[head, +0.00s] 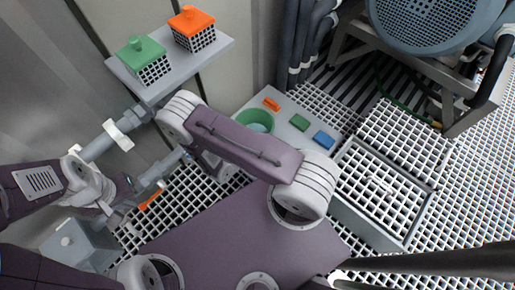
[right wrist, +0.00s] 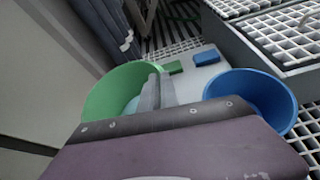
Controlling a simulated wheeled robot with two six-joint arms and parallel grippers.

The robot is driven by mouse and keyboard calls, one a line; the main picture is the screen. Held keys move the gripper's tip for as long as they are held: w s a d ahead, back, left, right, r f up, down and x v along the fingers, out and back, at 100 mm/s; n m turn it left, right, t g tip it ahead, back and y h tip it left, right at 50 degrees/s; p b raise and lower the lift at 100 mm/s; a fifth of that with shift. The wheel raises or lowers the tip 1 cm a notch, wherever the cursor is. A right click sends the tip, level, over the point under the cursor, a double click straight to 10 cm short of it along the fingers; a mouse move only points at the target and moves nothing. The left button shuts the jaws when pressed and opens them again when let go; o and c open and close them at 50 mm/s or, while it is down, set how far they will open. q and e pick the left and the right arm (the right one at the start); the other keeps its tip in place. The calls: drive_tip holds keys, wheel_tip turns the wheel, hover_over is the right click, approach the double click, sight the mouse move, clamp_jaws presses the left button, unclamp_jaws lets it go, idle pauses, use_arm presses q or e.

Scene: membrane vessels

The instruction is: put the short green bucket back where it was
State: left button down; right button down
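The short green bucket (head: 256,118) is at the left part of a light grey shelf in the head view, partly behind my right arm. It looks upright; I cannot tell whether its base touches the shelf. In the right wrist view the green bucket (right wrist: 100,98) is at the left, with something pale teal inside. My right gripper (right wrist: 157,92) has its fingers close together on the bucket's right-hand rim and looks shut on it. In the head view my right arm hides that gripper. My left gripper (head: 150,186) is by the pipes at the left; its fingers are unclear.
The grey shelf (head: 283,130) carries orange (head: 271,103), green (head: 299,122) and blue (head: 323,140) blocks. A blue bucket (right wrist: 250,92) stands right of the green one. Green-lidded (head: 141,52) and orange-lidded (head: 191,20) baskets stand on an upper shelf. A grated bin (head: 383,190) is at the right.

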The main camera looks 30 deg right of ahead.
wheel_tip(320, 180, down, 9)
drive_tip(key=b, duration=0.5)
drive_tip(key=shift+f+b, duration=0.15)
drive_tip(key=shift+b, duration=0.25)
drive_tip(key=c, duration=2)
unclamp_jaws()
drive_tip(key=shift+f, duration=0.2)
drive_tip(key=shift+c, duration=0.2)
drive_tip(key=o, duration=0.4)
drive_tip(key=shift+o, duration=0.2)
drive_tip(key=p+v, duration=0.5)
drive_tip(key=v, duration=0.7)
